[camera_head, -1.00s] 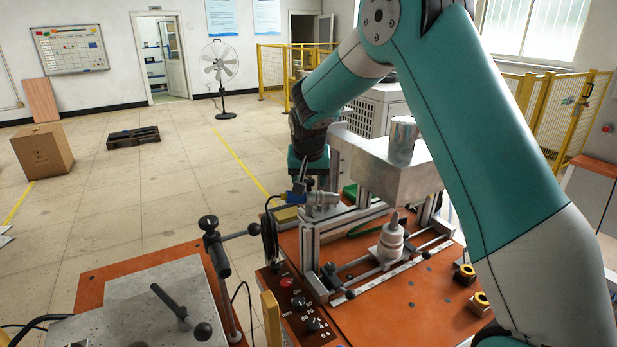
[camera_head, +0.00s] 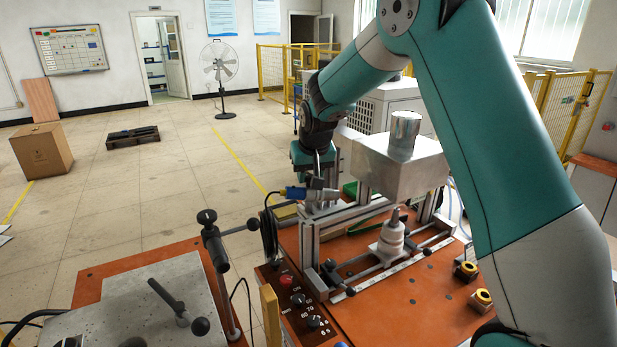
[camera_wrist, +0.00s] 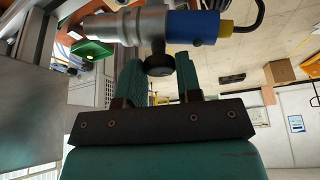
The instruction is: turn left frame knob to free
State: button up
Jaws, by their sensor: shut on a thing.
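The black knob (camera_wrist: 160,65) sits under the silver cylinder and blue connector in the wrist view. My gripper (camera_wrist: 158,66) has its two teal fingers around it, shut on it. In the head view, my gripper is mostly hidden behind my wrist and the blue connector (camera_head: 294,193), at the left upright of the aluminium frame (camera_head: 309,235). The knob itself cannot be made out there. The knob's free or locked setting cannot be read.
The metal heater box (camera_head: 385,170) with a silver cylinder on top is right of my wrist. A white stepped part (camera_head: 391,238) stands on the orange table (camera_head: 400,305) below it. A lever post (camera_head: 215,245) stands at left. A control panel (camera_head: 300,308) is in front.

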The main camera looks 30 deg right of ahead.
jog(key=n+y+b, duration=0.1)
jog(key=n, duration=0.2)
jog(key=shift+d+n, duration=0.15)
jog(key=shift+n, duration=0.25)
jog(key=n+y, duration=0.1)
jog(key=n, duration=0.2)
jog(key=shift+d+n+y, duration=0.1)
jog(key=shift+n+y, duration=0.2)
jog(key=shift+y, duration=0.1)
jog(key=n+y, duration=0.1)
jog(key=n, duration=0.1)
jog(key=n+g, duration=0.1)
jog(key=n, duration=0.2)
jog(key=shift+w+n+y, duration=0.15)
jog(key=shift+n+y, duration=0.15)
jog(key=shift+y, duration=0.1)
jog(key=o, duration=0.9)
jog(key=shift+g, duration=0.3)
jog(key=shift+o, duration=0.2)
notch_tip(320, 180, up, 20)
jog(key=p, duration=0.4)
jog(key=shift+p, duration=0.35)
